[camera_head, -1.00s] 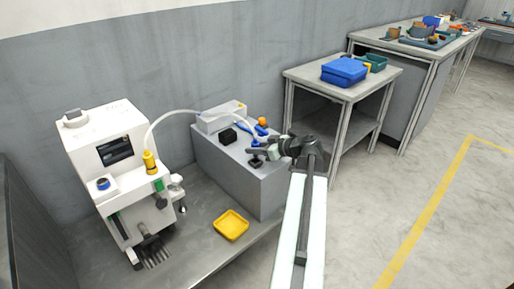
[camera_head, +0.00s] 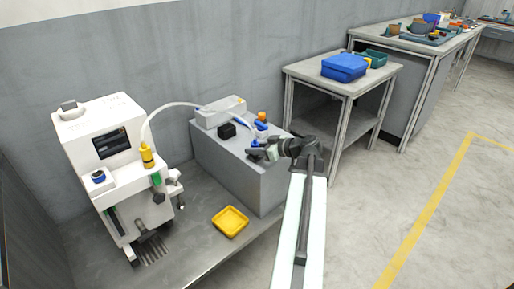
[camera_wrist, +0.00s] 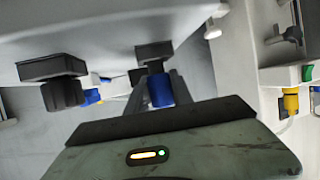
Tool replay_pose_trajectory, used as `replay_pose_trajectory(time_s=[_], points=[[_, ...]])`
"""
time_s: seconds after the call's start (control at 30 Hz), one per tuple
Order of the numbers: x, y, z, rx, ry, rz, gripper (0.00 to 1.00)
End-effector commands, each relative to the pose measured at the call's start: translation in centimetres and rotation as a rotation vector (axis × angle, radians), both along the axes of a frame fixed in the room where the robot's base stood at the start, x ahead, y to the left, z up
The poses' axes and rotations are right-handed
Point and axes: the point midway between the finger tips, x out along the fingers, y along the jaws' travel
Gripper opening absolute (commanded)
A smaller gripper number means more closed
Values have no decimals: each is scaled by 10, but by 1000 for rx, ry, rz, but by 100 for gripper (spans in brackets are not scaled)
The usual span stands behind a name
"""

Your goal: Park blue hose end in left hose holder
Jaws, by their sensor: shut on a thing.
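The blue hose end shows in the wrist view as a blue cylinder (camera_wrist: 160,90) between my fingers. In the head view blue parts (camera_head: 261,130) show just behind my gripper (camera_head: 258,154), at the front right of the grey box top. My gripper is shut on the blue hose end; it also shows in the wrist view (camera_wrist: 159,96). A black block-shaped holder (camera_wrist: 153,52) is right beside the blue cylinder in the wrist view; I cannot tell if they touch. Another black holder (camera_wrist: 52,66) with a dark round part stands to its left.
A white machine (camera_head: 105,150) with a yellow hose end (camera_head: 147,156) stands at left; a pale hose arches from it to a white box (camera_head: 219,112). A black block (camera_head: 227,131) and an orange knob (camera_head: 262,117) sit on the grey box (camera_head: 235,165). A yellow tray (camera_head: 231,222) lies in front.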

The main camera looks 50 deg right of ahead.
Motion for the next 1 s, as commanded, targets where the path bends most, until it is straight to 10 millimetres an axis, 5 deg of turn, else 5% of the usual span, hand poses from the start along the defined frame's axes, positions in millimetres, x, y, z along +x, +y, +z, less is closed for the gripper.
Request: replay_pose_trajectory(time_s=[0.97,1.0], points=[[1,1,-11,-1,0,1,0],[1,1,-10,-1,0,1,36]])
